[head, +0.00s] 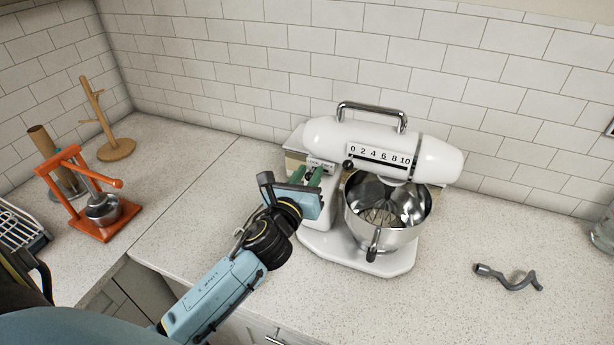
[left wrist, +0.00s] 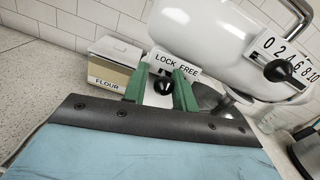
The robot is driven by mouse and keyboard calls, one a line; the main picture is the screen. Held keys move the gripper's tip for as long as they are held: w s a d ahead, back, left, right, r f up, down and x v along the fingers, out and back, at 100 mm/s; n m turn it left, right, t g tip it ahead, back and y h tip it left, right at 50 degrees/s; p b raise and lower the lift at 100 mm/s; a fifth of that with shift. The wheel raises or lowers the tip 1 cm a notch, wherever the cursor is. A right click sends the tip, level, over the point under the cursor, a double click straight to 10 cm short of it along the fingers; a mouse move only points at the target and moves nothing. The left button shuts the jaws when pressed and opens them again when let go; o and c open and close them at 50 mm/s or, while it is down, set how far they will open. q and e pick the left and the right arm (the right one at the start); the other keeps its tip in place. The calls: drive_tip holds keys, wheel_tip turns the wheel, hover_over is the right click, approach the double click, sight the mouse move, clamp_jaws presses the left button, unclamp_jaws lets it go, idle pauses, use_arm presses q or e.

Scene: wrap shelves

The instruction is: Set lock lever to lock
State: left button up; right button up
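The white stand mixer (head: 325,135) stands on the counter, with a steel bowl (head: 400,230) and a whisk. A LOCK FREE label (head: 320,163) is on the mixer's side; it also shows in the left wrist view (left wrist: 176,65). Just below it is the dark lock lever knob (left wrist: 163,86). My left gripper (head: 317,177) is at this spot, its green fingers (left wrist: 162,92) apart on either side of the knob. I cannot tell whether they touch it, nor which way the lever is set. In the head view the fingers largely hide the lever. My right gripper is not in view.
A FLOUR box (left wrist: 112,68) stands behind the mixer, close to my left fingers. A grey hook attachment (head: 508,278) lies on the counter at the right. An orange press (head: 90,205) and wooden stand (head: 112,148) are at the left. The counter between is clear.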

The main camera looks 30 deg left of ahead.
use_arm(q)
drive_tip(key=s+d+b, duration=0.2)
drive_tip(key=s, duration=1.1)
drive_tip(key=shift+s, duration=0.15)
